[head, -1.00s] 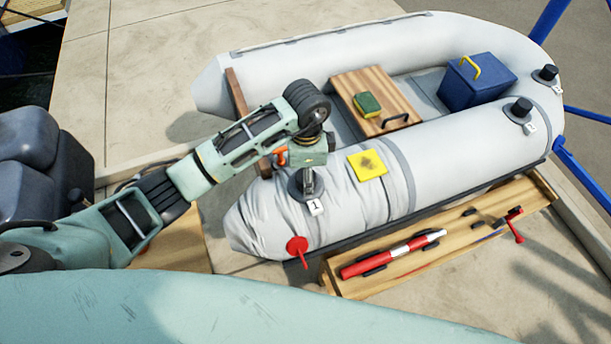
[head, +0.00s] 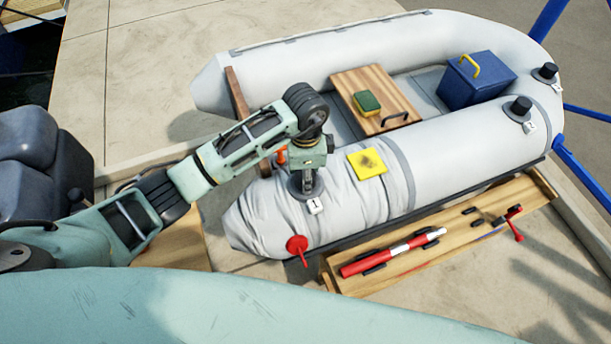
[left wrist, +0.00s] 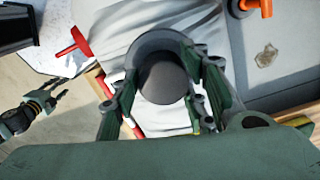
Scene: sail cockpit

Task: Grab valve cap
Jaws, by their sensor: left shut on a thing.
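The valve cap is a dark round cap (left wrist: 160,80) on the near tube of the grey inflatable boat, by the tag marked 1 (head: 316,206). My left gripper (head: 308,184) points down over it. In the left wrist view, the green fingers of that gripper (left wrist: 162,90) are shut on the cap from both sides. In the head view the gripper hides most of the cap. What looks like my right gripper (left wrist: 48,97) shows small at the left edge of the left wrist view, fingers apart and empty.
Two more dark valve caps (head: 522,106) (head: 546,72) sit at the boat's far right. A wooden tray (head: 350,288) holds a red and white pump-like tube (head: 385,254).

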